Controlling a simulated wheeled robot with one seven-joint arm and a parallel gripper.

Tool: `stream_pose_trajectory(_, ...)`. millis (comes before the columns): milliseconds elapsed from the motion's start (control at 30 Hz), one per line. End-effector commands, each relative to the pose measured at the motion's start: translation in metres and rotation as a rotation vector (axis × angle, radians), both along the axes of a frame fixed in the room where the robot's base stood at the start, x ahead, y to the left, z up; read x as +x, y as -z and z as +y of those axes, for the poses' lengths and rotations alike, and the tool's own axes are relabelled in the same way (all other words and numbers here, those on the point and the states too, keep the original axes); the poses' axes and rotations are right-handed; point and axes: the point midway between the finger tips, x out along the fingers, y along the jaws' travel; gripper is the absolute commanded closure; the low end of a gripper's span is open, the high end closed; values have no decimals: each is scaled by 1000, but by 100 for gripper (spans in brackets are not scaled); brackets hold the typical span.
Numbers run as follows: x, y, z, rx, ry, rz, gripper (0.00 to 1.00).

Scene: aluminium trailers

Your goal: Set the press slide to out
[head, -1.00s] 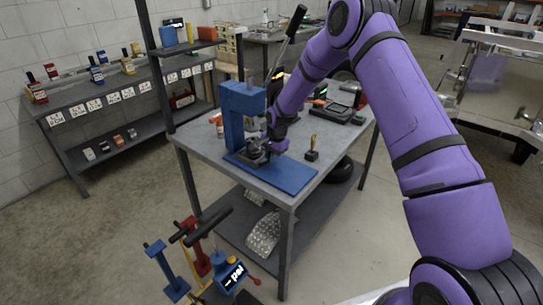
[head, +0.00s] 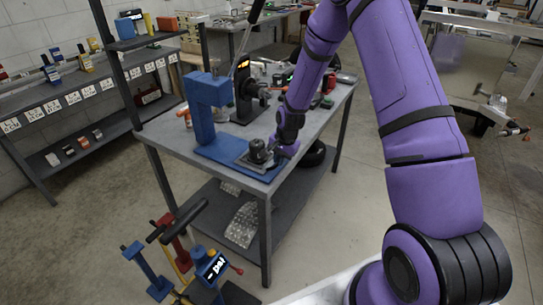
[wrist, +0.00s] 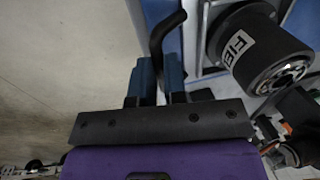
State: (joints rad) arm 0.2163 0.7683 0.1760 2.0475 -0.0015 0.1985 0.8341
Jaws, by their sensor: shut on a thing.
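The blue press (head: 207,105) stands on the grey workbench with its blue base (head: 221,148) under it. Its slide, a light plate (head: 248,163) with a dark cylinder (head: 258,150) on top, sits at the front end of the base, clear of the upright frame. My gripper (head: 278,152) is at the slide's right side; its fingers are partly hidden in the head view. In the wrist view my gripper (wrist: 159,82) has its blue fingers closed around the slide's bent black handle (wrist: 158,38). The labelled cylinder (wrist: 262,50) shows to the right there.
The workbench (head: 172,138) also bears a black device (head: 246,90) behind the press and other tools. Blue, red and yellow stands (head: 185,260) are on the floor in front. A shelf (head: 70,105) stands along the left wall. The floor between is open.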

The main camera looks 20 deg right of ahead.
Motion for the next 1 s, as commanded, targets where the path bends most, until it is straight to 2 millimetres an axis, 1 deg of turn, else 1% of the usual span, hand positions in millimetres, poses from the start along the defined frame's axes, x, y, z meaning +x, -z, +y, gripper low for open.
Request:
stream_pose_trajectory(133,-4,0,-3,0,1,1,100)
stream_pose_trajectory(433,-6,1,-4,-1,2,5,100)
stream_pose_trajectory(467,-6,1,-5,-1,2,5,83)
stream_pose_trajectory(500,-6,1,-5,-2,2,6,74)
stream_pose_trajectory(567,-6,1,-4,-1,2,5,62)
stream_pose_trajectory(867,-4,-1,-3,0,1,1,62)
stream_pose_trajectory(1000,-5,-11,-4,-1,1,0,62)
